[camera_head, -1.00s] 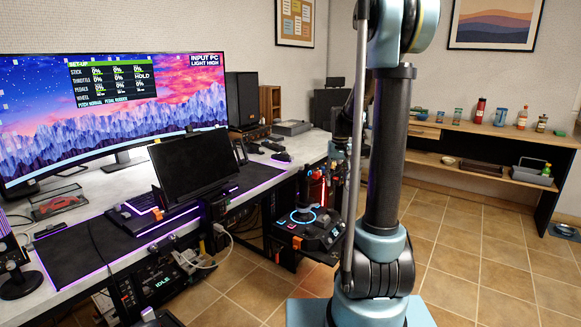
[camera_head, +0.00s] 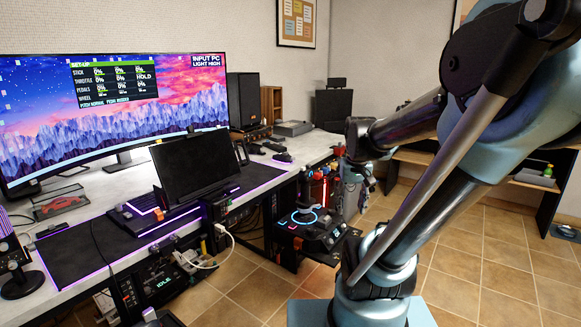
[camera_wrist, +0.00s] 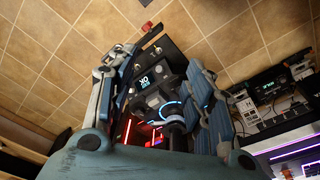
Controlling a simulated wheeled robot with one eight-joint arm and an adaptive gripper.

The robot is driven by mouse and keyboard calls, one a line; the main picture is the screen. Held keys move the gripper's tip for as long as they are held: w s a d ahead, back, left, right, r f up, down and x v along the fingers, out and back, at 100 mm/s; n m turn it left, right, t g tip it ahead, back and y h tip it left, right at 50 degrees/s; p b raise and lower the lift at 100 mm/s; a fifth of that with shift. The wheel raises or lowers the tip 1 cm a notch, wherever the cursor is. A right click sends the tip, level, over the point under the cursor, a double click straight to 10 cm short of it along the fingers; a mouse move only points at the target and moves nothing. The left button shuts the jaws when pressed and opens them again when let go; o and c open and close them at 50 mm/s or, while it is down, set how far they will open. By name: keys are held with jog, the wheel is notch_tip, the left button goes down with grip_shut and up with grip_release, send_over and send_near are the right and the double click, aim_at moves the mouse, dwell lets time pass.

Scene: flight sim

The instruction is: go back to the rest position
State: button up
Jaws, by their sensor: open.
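My gripper (camera_wrist: 165,92) is open in the wrist view, with its two blue fingers spread and nothing seen held between them. Behind the gap shows the dark control panel with a glowing blue ring (camera_wrist: 172,110). In the head view, my gripper (camera_head: 360,178) hangs just right of that panel, small and partly hidden against my own arm. The panel with its blue ring (camera_head: 305,217) sits on the right end of the desk rig. My arm leans up to the right, with its forearm reaching back left.
The desk (camera_head: 115,185) holds a wide monitor (camera_head: 110,110) and a smaller dark screen (camera_head: 195,168). A wooden shelf (camera_head: 525,183) is at the right, partly behind my arm. Tiled floor (camera_head: 480,260) lies open at the right.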

jog(key=s+f, duration=0.6)
jog(key=s, duration=0.4)
jog(key=shift+t, duration=0.3)
jog(key=shift+f, duration=0.1)
